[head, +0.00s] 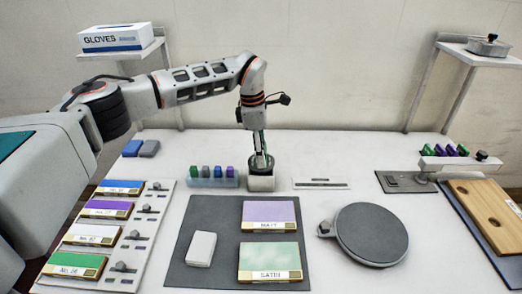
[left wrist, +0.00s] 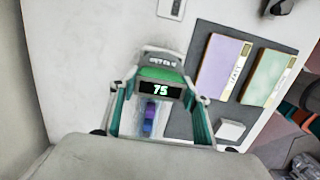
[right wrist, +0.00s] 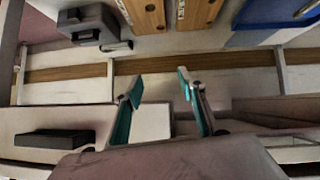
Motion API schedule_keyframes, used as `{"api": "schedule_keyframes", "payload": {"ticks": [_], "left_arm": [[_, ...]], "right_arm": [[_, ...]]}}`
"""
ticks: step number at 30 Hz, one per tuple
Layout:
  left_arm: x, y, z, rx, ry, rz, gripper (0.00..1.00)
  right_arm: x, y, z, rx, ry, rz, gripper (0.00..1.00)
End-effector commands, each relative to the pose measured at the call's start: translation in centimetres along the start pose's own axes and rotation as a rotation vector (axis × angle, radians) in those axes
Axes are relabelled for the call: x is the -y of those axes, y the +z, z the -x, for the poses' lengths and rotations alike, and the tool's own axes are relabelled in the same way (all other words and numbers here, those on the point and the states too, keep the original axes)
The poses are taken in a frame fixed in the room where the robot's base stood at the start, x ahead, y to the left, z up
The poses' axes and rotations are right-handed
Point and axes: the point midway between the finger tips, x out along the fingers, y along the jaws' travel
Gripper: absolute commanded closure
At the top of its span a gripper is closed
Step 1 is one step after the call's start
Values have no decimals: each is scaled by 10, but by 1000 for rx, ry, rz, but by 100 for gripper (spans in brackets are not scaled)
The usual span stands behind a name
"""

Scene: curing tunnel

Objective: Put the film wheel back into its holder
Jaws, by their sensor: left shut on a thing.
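My left gripper (head: 260,160) reaches down at the back middle of the bench. It is shut on a dark, rounded thing, which I take to be the film wheel, directly over a small pale block (head: 261,183), likely its holder. My right gripper (right wrist: 157,82) is open and empty, away from the bench middle.
A clear rack (head: 212,183) of small coloured pieces stands just left of the block. A white slotted strip (head: 321,184) lies right. In front are a grey mat (head: 215,220) with two panels and a white block, and a round dark plate (head: 371,235). Right stands a pale-topped fixture (head: 455,164).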

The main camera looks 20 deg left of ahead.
Motion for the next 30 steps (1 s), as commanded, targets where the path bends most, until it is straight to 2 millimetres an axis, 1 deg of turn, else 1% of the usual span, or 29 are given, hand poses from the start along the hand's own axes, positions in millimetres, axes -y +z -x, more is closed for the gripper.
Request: {"api": "schedule_keyframes", "payload": {"ticks": [15,26,27,29,30], "left_arm": [[0,-2,-14,0,1,0,79],[0,-2,-15,1,1,0,79],[0,-2,-15,1,1,0,51],[0,-2,-15,1,1,0,35],[0,-2,-15,1,1,0,34]], "right_arm": [[2,3,-3,0,0,-5,60],[-1,5,-2,2,0,7,60],[-2,5,-2,2,0,8,60],[-2,6,-2,2,0,9,60],[-2,6,-2,2,0,9,60]]}}
